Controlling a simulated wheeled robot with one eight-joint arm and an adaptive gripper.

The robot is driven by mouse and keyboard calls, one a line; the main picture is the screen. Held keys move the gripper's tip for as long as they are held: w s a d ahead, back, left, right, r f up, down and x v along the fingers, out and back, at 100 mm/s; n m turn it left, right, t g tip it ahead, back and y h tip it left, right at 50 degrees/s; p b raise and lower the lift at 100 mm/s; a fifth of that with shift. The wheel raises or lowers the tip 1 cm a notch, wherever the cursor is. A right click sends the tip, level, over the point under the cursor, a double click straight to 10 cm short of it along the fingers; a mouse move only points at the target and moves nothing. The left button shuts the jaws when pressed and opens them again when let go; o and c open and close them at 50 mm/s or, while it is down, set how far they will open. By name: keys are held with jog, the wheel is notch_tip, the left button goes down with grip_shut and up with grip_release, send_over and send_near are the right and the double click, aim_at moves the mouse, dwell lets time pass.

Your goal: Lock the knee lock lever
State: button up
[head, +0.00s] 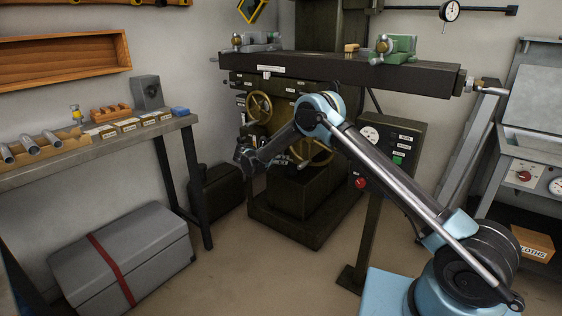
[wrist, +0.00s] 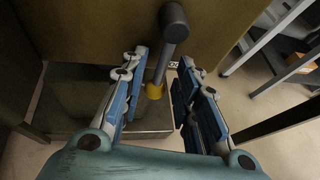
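My gripper (wrist: 163,62) is open, with one finger on each side of the rod in the picture. Gaps show between the fingers and the rod, and I cannot tell how deep the lever sits between them. In the head view my gripper (head: 246,154) is in front of the olive milling machine (head: 285,185). The lever cannot be made out there.
The machine has brass handwheels (head: 259,107) and a long table (head: 340,72) above my gripper. A control box (head: 390,140) on a post stands to the right. A workbench (head: 100,142) and a grey chest (head: 125,255) are at the left.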

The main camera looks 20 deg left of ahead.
jog(key=v, duration=1.1)
jog(key=shift+s+r, duration=0.15)
jog(key=shift+s, duration=0.05)
jog(key=shift+a, duration=0.15)
